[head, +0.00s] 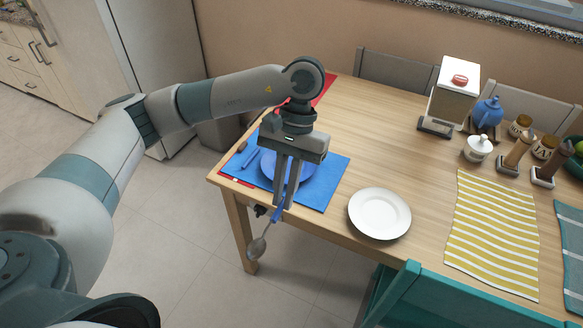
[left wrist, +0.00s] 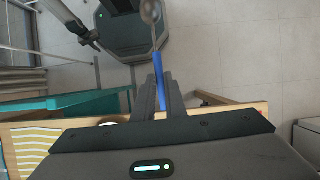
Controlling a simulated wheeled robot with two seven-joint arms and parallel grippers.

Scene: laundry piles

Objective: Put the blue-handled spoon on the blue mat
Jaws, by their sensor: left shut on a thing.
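My left gripper (head: 282,205) is shut on the blue-handled spoon (head: 257,247). The spoon hangs with its metal bowl low and to the left, in front of the table's near edge. In the left wrist view, its blue handle (left wrist: 159,75) sits between the fingers (left wrist: 160,92), with the bowl at the top. The blue mat (head: 325,190) lies on the table's left end, behind the gripper in the head view. A blue plate or bowl (head: 304,174) stands on the mat, partly hidden by the gripper.
A white plate (head: 379,213) lies right of the mat. A yellow striped cloth (head: 493,232) lies farther right. A teal chair (head: 425,290) stands at the near side. A dispenser (head: 453,92), blue teapot (head: 487,112) and several jars fill the back right.

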